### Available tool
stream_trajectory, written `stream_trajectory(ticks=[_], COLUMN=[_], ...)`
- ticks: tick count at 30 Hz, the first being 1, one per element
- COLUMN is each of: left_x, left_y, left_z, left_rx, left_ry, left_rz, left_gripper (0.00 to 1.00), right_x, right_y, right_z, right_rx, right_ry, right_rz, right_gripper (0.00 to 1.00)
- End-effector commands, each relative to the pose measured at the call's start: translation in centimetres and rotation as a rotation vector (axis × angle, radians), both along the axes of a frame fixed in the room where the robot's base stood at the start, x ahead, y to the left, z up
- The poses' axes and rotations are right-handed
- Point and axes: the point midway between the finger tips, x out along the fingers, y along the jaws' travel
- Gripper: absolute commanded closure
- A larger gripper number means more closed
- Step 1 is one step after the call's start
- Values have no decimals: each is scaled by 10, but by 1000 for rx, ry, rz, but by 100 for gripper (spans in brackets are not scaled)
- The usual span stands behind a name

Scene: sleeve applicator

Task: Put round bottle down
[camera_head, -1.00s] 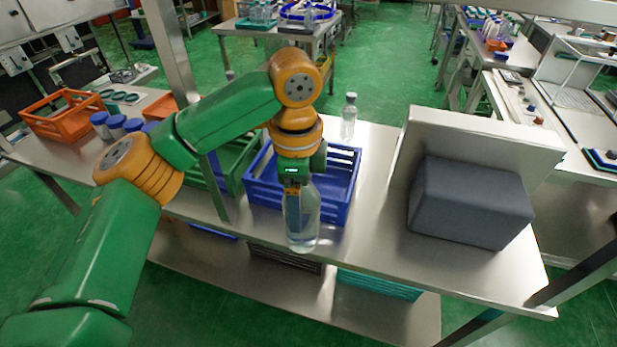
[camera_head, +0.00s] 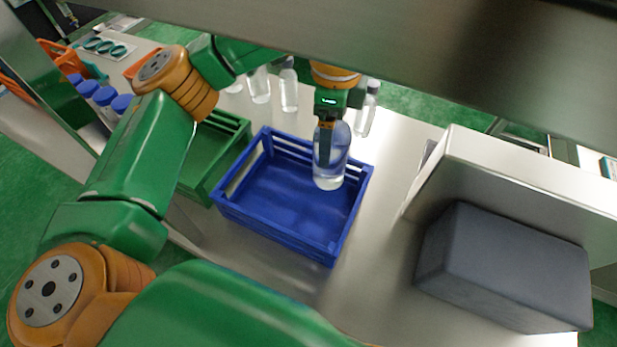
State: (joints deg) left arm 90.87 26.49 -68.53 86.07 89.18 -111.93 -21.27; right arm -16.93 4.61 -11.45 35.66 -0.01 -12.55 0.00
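The clear round bottle (camera_head: 331,163) is upright in my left gripper (camera_head: 327,132), over the back right part of the blue crate (camera_head: 262,227). The gripper is shut on the bottle's upper part. I cannot tell whether the bottle's base touches the crate floor or hangs above it. The rest of the crate floor that I see is bare. My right gripper is not in view.
A green crate (camera_head: 217,150) stands left of the blue one. Several clear bottles, one a capped bottle (camera_head: 366,108), stand behind. A grey block (camera_head: 505,262) and an upright panel (camera_head: 520,180) are on the right. A metal beam (camera_head: 450,60) crosses the top.

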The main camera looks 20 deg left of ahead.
Motion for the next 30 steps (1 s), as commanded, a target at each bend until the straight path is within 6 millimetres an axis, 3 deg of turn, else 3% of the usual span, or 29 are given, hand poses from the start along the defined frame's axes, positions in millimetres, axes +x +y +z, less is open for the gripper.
stream_trajectory(ticks=[6, 13, 24, 25, 27, 30], left_x=[-1, -1, -1, -1, -1, -1], left_y=[1, 0, 0, 0, 0, 0], left_z=[-47, -88, -98, -99, -99, -98], left_rx=[1, 1, 0, 1, 1, 1], left_ry=[4, 3, 1, 2, 1, 1], left_rz=[0, 0, -1, -1, -1, -1], left_gripper=[100, 100, 100, 18, 0, 0], right_x=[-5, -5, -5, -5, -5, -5], right_y=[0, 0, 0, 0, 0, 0], right_z=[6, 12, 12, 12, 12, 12], right_rx=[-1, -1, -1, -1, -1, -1], right_ry=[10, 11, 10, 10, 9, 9], right_rz=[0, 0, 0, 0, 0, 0], right_gripper=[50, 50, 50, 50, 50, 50])
